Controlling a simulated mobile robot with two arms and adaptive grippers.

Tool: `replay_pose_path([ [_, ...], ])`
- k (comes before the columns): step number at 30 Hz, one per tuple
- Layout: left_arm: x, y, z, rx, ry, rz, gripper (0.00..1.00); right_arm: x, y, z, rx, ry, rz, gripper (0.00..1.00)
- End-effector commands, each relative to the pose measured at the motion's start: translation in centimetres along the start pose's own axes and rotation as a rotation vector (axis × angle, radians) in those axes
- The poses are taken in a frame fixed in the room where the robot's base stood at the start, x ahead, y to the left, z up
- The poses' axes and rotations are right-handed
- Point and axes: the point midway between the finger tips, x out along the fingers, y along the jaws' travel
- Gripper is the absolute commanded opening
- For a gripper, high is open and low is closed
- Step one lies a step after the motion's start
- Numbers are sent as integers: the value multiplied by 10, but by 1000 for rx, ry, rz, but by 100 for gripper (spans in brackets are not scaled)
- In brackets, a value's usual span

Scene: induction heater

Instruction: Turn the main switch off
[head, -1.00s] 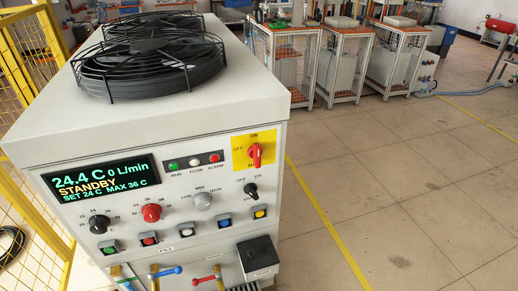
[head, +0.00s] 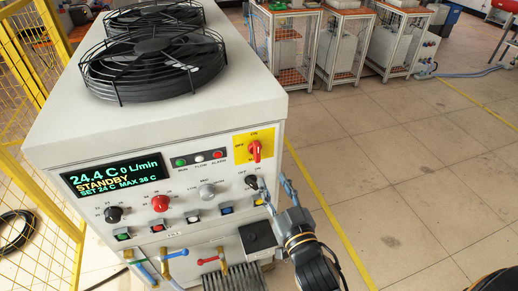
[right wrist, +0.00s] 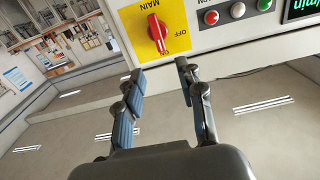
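The main switch is a red rotary handle (head: 254,150) on a yellow plate on the right of the machine's front panel. Its handle stands about upright, in line with the ON mark at the top; OFF is at its left. The right wrist view shows the same red handle (right wrist: 157,34) upside down, just beyond the fingertips. My right gripper (head: 274,184) is open and empty, below and slightly right of the switch in the head view. Its fingers (right wrist: 160,70) are spread apart and do not appear to touch the handle. My left gripper is not in view.
The panel also carries a lit display (head: 112,175) reading STANDBY, a black knob (head: 251,182) below the switch, a red knob (head: 160,203) and several buttons. Valves with blue and red levers (head: 209,260) stick out lower down. Free floor (head: 400,170) lies to the right.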

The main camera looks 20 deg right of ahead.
Motion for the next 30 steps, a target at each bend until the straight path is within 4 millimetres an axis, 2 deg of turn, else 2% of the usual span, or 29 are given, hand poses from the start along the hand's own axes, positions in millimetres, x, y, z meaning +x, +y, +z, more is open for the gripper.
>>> replay_pose_path([
  [9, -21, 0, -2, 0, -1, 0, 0, 69, 0, -5, -2, 3, 0, 38],
  [15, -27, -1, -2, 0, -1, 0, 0, 103, 0, -2, -2, 1, 0, 38],
  [21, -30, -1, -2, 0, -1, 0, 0, 120, 0, -1, -1, -1, 0, 38],
  [30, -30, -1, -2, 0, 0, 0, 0, 122, 0, 0, -1, -1, 0, 38],
])
